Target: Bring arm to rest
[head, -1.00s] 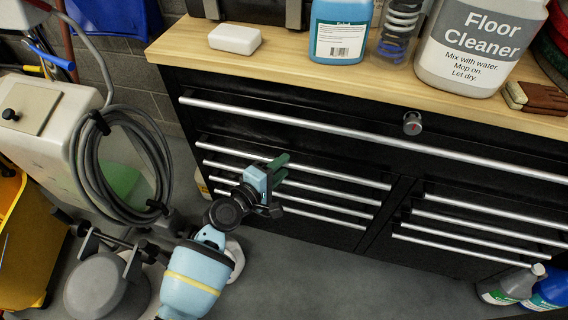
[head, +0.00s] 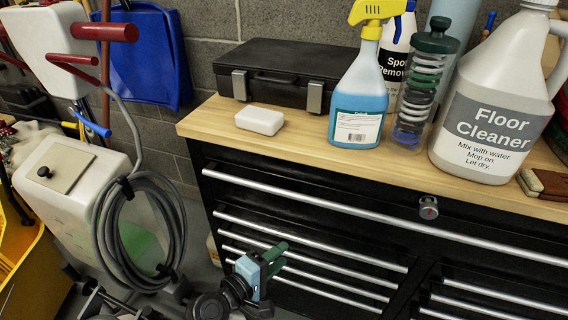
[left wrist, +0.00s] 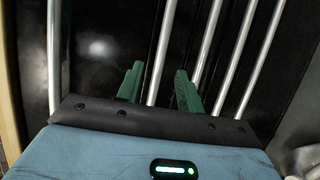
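My left gripper (head: 272,256) is low in front of the black drawer cabinet (head: 330,218). My right gripper is in neither view.
The wooden cabinet top (head: 215,113) bears a white block (head: 260,120), a black case (head: 290,68), a blue spray bottle (head: 357,100), a clear spring container (head: 420,100) and a Floor Cleaner jug (head: 490,100). A machine with a coiled cable (head: 110,225) stands left.

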